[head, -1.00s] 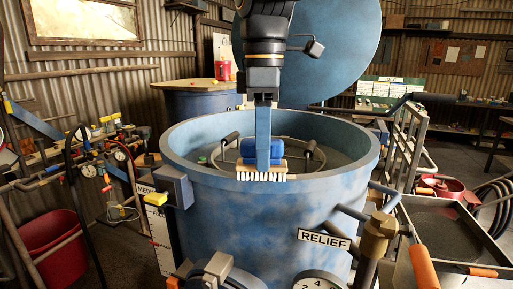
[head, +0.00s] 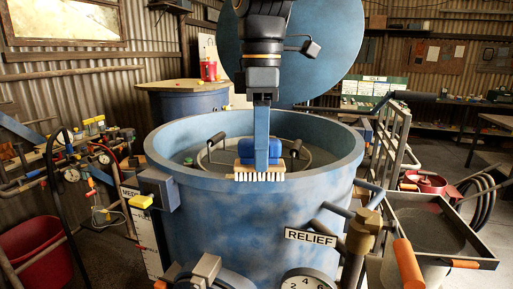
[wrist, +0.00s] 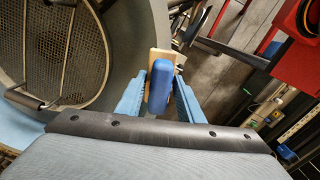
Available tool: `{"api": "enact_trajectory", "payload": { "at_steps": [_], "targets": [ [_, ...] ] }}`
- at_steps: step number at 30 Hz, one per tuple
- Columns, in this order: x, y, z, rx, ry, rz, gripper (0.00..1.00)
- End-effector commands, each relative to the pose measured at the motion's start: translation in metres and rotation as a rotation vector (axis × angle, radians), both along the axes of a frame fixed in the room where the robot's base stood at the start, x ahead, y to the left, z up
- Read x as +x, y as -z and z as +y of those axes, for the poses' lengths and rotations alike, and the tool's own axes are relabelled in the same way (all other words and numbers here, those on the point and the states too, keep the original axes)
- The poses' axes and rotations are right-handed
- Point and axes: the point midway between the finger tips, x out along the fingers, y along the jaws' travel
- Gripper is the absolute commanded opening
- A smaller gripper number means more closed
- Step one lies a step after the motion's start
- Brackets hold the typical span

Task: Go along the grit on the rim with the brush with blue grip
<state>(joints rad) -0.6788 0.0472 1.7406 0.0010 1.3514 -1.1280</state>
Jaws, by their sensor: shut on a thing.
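The brush with blue grip (head: 244,152) is in my gripper (head: 262,158), which is shut on its blue handle. Its pale wooden back lies level over the near rim (head: 325,176) of the big blue pot (head: 225,225), with white bristles pointing down over the rim's front edge. In the wrist view, the blue grip (wrist: 160,82) sits between the two blue fingers of my gripper. The wooden block shows behind it, beside the curved rim (wrist: 140,50). I cannot make out any grit on the rim; the brush hides part of it.
A round mesh screen (wrist: 58,48) with handles lies inside the pot. The raised round lid (head: 330,60) stands behind. A RELIEF valve (head: 362,235) and gauge (head: 308,282) stick out in front. A box (head: 158,188) is at left, a grey tray cart (head: 435,225) at right.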

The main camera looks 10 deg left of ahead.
Motion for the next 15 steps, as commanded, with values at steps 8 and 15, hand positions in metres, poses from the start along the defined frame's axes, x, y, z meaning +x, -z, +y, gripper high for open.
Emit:
{"api": "enact_trajectory", "payload": {
  "at_steps": [8,15],
  "targets": [
    [0.001,0.002,-0.006,-0.006,0.001,0.004,0.00],
    [0.004,0.002,-0.020,-0.007,0.003,0.003,0.00]
  ]
}}
